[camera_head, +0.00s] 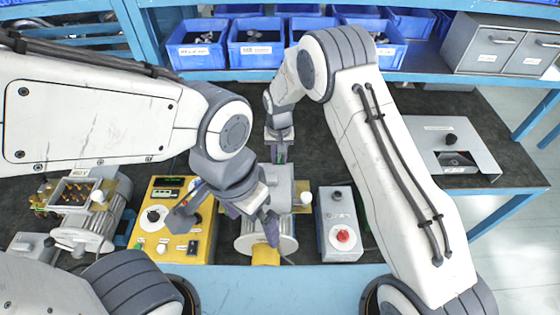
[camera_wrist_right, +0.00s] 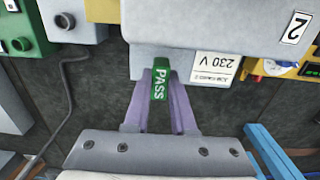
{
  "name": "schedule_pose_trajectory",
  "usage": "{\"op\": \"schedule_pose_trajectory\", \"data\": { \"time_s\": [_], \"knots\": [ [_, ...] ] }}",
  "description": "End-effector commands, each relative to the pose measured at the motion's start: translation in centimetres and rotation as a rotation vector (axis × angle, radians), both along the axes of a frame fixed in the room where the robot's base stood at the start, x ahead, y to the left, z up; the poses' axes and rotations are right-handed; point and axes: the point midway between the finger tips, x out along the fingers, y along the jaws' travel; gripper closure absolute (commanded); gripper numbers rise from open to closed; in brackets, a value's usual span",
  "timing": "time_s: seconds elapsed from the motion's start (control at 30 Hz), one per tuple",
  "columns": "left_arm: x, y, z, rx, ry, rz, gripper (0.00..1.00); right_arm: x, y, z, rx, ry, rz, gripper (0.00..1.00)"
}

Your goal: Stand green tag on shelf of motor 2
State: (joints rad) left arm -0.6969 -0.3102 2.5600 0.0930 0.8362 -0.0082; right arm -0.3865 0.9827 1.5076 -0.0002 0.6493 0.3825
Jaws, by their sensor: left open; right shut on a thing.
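The green tag (camera_wrist_right: 161,82), marked PASS, is between the purple fingers of my right gripper (camera_wrist_right: 160,95), which is shut on it. In the wrist view the tag is at the lower edge of the grey terminal box (camera_wrist_right: 210,30) of motor 2, marked 2 and 230 V. I cannot tell whether the tag touches the box or a shelf. In the head view my right gripper (camera_head: 278,152) is just behind motor 2 (camera_head: 281,182). My left gripper (camera_head: 226,234) is open with fingers spread, above the yellow tester and motor 2's front; it hides part of the motor.
A yellow tester (camera_head: 150,235) stands left of motor 2, and a grey box with a red knob (camera_head: 343,236) stands right. Another motor (camera_head: 85,232) is at the left. Blue bins (camera_head: 255,52) line the back.

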Motion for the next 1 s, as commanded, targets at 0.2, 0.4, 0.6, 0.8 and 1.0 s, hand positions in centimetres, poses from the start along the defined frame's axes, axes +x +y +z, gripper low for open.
{"op": "schedule_pose_trajectory", "data": {
  "time_s": [0.2,0.4,0.6,0.8,1.0],
  "knots": [
    [0.0,0.0,1.6,0.0,0.0,0.001,0.0,-0.1,-0.2,-2.7,-0.001,0.003,-0.002,1.0],
    [0.0,0.0,1.4,0.0,0.0,0.002,0.0,0.0,-0.3,-3.0,0.0,0.001,-0.004,1.0],
    [0.0,0.0,1.0,0.0,0.0,0.001,0.0,0.0,-0.3,-3.5,-0.001,0.001,-0.004,1.0],
    [0.0,0.0,1.2,0.0,0.0,0.001,0.0,0.0,-0.3,-3.3,-0.001,0.002,-0.004,0.46],
    [0.0,0.0,1.2,0.0,0.0,0.001,0.0,0.0,-0.3,-3.2,-0.001,0.001,-0.004,0.46]
  ]
}}
